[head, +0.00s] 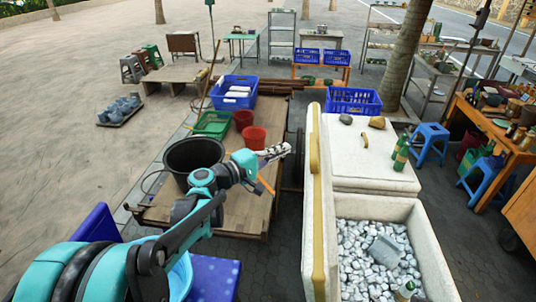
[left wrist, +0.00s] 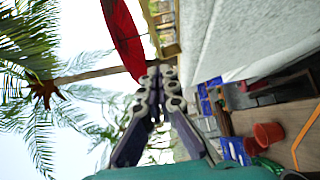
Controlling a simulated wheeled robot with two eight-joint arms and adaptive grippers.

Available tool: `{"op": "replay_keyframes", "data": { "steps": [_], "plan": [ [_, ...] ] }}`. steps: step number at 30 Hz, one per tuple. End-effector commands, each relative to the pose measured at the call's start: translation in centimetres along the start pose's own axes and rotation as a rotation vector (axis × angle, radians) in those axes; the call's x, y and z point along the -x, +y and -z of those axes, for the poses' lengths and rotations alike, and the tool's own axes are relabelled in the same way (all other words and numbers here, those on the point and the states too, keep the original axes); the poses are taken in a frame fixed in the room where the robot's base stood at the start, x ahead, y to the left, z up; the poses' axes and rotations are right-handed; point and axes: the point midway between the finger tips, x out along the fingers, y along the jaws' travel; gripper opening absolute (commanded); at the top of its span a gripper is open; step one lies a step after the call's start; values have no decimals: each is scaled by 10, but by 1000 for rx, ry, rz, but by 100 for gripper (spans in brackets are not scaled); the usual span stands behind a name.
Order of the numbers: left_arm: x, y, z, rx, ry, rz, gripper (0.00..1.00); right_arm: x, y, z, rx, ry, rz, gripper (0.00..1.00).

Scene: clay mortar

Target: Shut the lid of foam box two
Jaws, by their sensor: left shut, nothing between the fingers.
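An open white foam box (head: 435,262) at the lower right of the head view holds grey-white ice-like lumps and a green bottle. Its lid (head: 316,225) stands upright along the box's left side, seen nearly edge-on, with a yellowish strip on it. My left gripper (head: 284,150) is shut and empty. It is in the air to the left of the lid's far end, apart from it as far as I can tell. In the left wrist view the shut fingers (left wrist: 160,78) point up beside a large pale surface, likely the lid (left wrist: 235,40). My right gripper is out of view.
A wooden platform (head: 245,205) with a black tub (head: 192,155), red buckets (head: 254,137) and a blue crate (head: 234,92) lies under my left arm. A blue stool (head: 431,135) stands at right.

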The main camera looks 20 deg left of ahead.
Motion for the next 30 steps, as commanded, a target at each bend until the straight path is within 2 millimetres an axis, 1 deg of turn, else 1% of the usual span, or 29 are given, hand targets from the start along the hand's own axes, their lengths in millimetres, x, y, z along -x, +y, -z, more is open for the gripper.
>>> {"op": "replay_keyframes", "data": {
  "steps": [1,2,3,6,9,14,25,30],
  "plan": [
    [-12,1,-1,0,-4,0,0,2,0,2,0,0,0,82],
    [-17,1,-1,0,-4,0,0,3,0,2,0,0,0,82],
    [-22,1,-6,0,-4,0,0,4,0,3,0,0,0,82],
    [-32,1,-18,0,-4,1,0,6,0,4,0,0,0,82],
    [-38,1,-24,0,-2,1,0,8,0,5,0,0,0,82],
    [-43,0,-28,0,1,1,0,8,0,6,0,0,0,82],
    [-44,1,-28,-2,0,2,0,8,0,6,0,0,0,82],
    [-53,6,-29,-20,-2,20,0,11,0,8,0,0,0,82]
  ]
}}
